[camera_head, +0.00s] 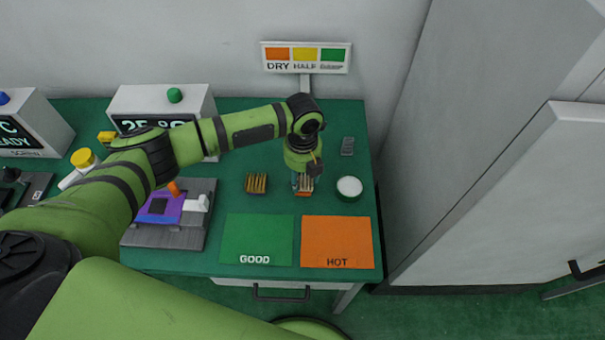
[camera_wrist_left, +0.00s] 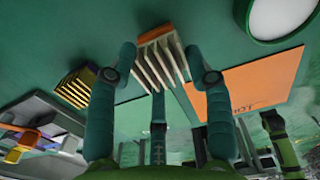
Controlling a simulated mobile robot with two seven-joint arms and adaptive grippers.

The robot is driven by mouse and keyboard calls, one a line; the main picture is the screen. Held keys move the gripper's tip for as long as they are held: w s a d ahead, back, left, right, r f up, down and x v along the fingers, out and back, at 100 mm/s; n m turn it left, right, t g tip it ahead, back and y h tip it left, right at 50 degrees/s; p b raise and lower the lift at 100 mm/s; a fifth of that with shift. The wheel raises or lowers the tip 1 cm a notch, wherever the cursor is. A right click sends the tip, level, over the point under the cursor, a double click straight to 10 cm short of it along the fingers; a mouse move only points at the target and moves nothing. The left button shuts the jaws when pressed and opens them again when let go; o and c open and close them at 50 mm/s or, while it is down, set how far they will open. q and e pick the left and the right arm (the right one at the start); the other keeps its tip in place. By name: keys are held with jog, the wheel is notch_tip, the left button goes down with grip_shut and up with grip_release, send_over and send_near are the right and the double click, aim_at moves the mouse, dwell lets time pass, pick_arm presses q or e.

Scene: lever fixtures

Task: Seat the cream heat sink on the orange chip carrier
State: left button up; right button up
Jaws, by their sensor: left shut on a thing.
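The cream heat sink (camera_head: 306,182) stands fins up at the right part of the green bench. My left gripper (camera_head: 304,181) points down over it and is shut on it; in the left wrist view the fingers (camera_wrist_left: 160,82) flank the cream fins (camera_wrist_left: 155,66). The orange chip carrier (camera_head: 303,194) shows as a small orange edge directly under the heat sink, and also behind it in the left wrist view (camera_wrist_left: 154,34). The heat sink hides most of the carrier, and I cannot tell whether the two touch. My right gripper is not in view.
A brass-coloured finned block (camera_head: 256,183) stands left of the gripper, and a round white-topped green pot (camera_head: 349,187) stands right. A green GOOD mat (camera_head: 257,236) and an orange HOT mat (camera_head: 336,239) lie in front, empty. A purple lever fixture (camera_head: 165,209) is further left.

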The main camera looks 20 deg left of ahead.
pick_arm(q)
jog(key=shift+f, duration=0.1)
jog(key=shift+f+b, duration=0.3)
jog(key=shift+f, duration=0.15)
jog(key=o, duration=1.2)
jog(key=shift+o, duration=0.2)
jog(key=o, duration=0.4)
